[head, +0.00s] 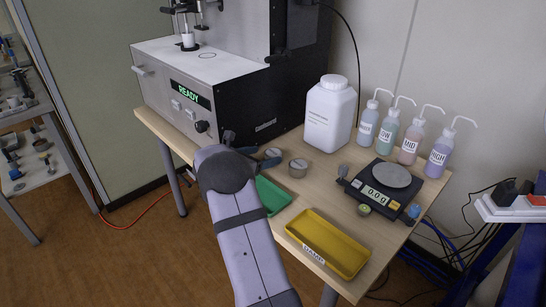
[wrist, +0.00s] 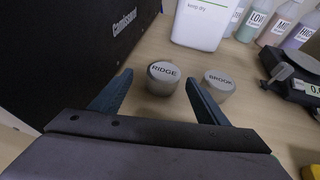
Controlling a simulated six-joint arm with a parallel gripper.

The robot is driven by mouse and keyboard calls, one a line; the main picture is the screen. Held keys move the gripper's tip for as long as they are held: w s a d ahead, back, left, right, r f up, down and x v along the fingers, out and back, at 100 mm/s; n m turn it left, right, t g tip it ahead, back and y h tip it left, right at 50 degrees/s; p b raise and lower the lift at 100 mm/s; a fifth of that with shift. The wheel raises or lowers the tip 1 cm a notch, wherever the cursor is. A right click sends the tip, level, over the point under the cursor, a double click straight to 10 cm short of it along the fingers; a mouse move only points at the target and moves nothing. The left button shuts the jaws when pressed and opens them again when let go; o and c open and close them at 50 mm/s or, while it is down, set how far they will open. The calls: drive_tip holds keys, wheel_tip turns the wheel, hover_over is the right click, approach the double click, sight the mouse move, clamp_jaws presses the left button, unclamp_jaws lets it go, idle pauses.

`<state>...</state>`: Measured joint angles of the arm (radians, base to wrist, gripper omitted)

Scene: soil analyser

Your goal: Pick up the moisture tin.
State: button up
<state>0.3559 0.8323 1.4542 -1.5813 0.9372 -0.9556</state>
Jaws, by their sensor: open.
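Two small round grey tins stand upright on the table. The tin with the RIDGE lid (wrist: 165,71) shows in the wrist view between the two fingertips and just beyond them. The tin with the BROOK lid (wrist: 219,82) stands to its right, outside the right finger. In the head view one tin (head: 298,168) is in clear sight and the other (head: 273,153) is near the finger ends. My gripper (wrist: 158,78) is open and empty, pointing at the RIDGE tin. In the head view my gripper (head: 250,150) is low beside the analyser, partly hidden by my arm.
The black-sided analyser (head: 240,105) reads READY behind my gripper. A white jar (head: 329,115) and several wash bottles (head: 411,138) stand behind the tins. A green tray (head: 270,195), a yellow tray (head: 327,244) and a scale (head: 383,190) reading 0.0 g are on the table.

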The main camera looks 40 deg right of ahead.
sight(268, 156)
drive_tip(key=shift+s+x, duration=0.2)
drive_tip(key=shift+x, duration=1.05)
drive_tip(key=shift+s+x, duration=0.2)
drive_tip(key=shift+x, duration=1.1)
drive_tip(key=shift+f, duration=0.2)
drive_tip(key=shift+c, duration=0.5)
drive_tip(key=c, duration=1.1)
drive_tip(key=shift+o, duration=0.2)
drive_tip(key=shift+r, duration=0.15)
wheel_tip(268, 156, up, 10)
drive_tip(key=shift+f+p, duration=0.1)
drive_tip(key=shift+p, duration=0.5)
